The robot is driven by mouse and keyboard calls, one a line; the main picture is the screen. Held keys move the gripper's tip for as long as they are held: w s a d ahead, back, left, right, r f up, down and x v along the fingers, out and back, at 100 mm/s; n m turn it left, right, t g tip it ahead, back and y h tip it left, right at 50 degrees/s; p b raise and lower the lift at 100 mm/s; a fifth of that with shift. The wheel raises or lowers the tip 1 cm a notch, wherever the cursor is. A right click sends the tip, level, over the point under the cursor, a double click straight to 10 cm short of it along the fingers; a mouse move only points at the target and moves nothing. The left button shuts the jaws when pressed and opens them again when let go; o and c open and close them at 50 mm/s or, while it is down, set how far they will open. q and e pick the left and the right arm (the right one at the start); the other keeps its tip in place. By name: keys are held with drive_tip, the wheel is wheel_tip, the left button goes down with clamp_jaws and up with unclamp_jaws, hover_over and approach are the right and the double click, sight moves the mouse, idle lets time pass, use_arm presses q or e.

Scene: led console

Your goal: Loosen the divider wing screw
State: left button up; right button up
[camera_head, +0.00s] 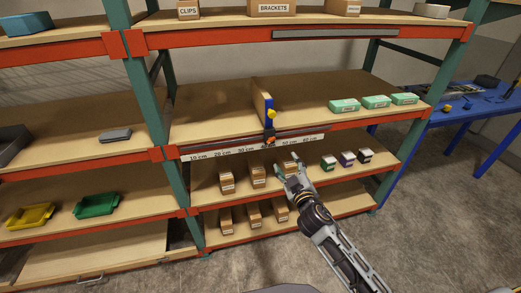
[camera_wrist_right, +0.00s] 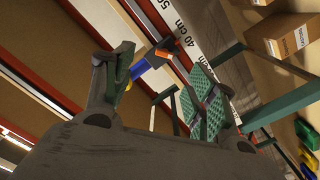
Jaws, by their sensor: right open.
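The divider (camera_head: 261,101) stands upright on the middle shelf, with a blue front part and a yellow piece on it. At its foot, on the shelf's front edge, is a dark clamp with an orange part, which looks like the wing screw (camera_head: 271,140). In the right wrist view the orange part (camera_wrist_right: 166,52) and the blue part (camera_wrist_right: 142,68) show beyond the fingers. My right gripper (camera_head: 289,165) is open and empty, below and slightly right of the screw, apart from it in the head view. My left gripper is out of view.
A centimetre scale (camera_head: 226,151) runs along the shelf edge. Green boxes (camera_head: 376,102) stand right of the divider. A blue table (camera_head: 467,110) stands at right.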

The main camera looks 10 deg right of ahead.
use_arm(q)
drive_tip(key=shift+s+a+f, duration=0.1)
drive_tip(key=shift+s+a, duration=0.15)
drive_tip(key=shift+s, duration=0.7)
use_arm(e)
drive_tip(key=shift+s+a+y, duration=0.1)
drive_tip(key=shift+a+y, duration=0.2)
drive_tip(key=shift+a, duration=0.45)
approach(272, 142)
drive_tip(key=shift+w+a, duration=0.15)
drive_tip(key=shift+w, duration=2.85)
drive_tip(key=shift+w+a, duration=0.1)
drive_tip(key=shift+w, duration=1.15)
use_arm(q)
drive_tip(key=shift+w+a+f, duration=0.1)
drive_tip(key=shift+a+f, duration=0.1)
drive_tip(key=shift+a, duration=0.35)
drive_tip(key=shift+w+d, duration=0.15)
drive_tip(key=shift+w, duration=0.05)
